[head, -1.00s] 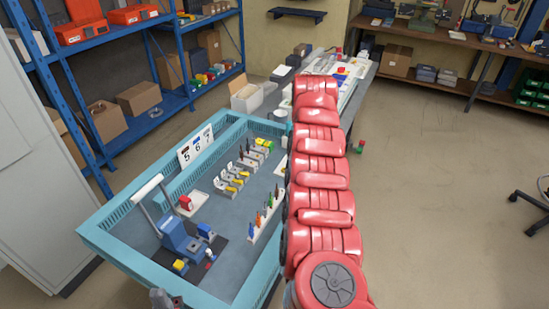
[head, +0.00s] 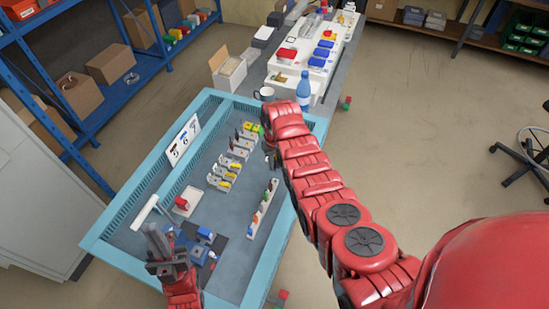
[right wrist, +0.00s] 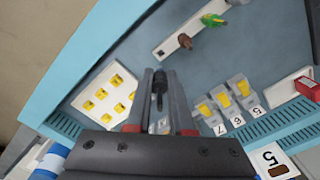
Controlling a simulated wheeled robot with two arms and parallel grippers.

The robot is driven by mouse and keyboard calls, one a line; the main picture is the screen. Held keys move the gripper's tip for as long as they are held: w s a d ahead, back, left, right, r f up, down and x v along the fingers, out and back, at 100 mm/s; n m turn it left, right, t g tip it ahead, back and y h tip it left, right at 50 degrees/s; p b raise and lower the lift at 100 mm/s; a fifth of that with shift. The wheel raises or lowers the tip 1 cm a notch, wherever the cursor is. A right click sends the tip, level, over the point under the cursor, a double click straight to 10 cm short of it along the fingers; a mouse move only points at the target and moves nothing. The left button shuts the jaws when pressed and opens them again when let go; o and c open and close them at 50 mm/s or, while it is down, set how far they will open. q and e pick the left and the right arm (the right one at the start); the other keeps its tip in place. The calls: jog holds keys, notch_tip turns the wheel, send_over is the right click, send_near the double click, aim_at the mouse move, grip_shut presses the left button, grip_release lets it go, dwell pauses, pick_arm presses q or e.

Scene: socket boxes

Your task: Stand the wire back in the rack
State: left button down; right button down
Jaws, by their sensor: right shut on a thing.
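The white rack (head: 262,212) lies on the right part of the blue-rimmed bench, with several coloured wires standing in it. In the right wrist view the rack (right wrist: 168,46) shows a brown wire, a green wire and an empty hole at its left end. My right gripper (right wrist: 160,92) is shut on a dark, thin piece, the wire (right wrist: 159,88), held upright between the fingertips. In the head view this gripper (head: 270,156) is past the rack's far end, and the wire is hard to make out. My left gripper (head: 160,250) is over the bench's near left corner; its jaw opening is unclear.
A white block with yellow squares (right wrist: 104,98) lies beside the right gripper. Several switch sockets (head: 230,165) stand left of the rack. A blue press (head: 195,248) is near the left gripper. A blue bottle (head: 303,90) and mug (head: 267,93) stand beyond the bench.

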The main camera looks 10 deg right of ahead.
aim_at(275, 169)
jog(key=shift+s+f+b, duration=0.2)
jog(key=shift+f+b, duration=0.1)
jog(key=shift+f, duration=0.2)
notch_tip(275, 169, down, 3)
jog(key=shift+s+a+f+b, duration=0.1)
jog(key=shift+b, duration=1.15)
jog(key=shift+f, duration=0.35)
jog(key=shift+w+r, duration=0.2)
jog(key=shift+s+r, duration=0.2)
jog(key=shift+s, duration=0.05)
jog(key=shift+w+f, duration=0.1)
jog(key=shift+f, duration=0.15)
jog(key=shift+f, duration=0.25)
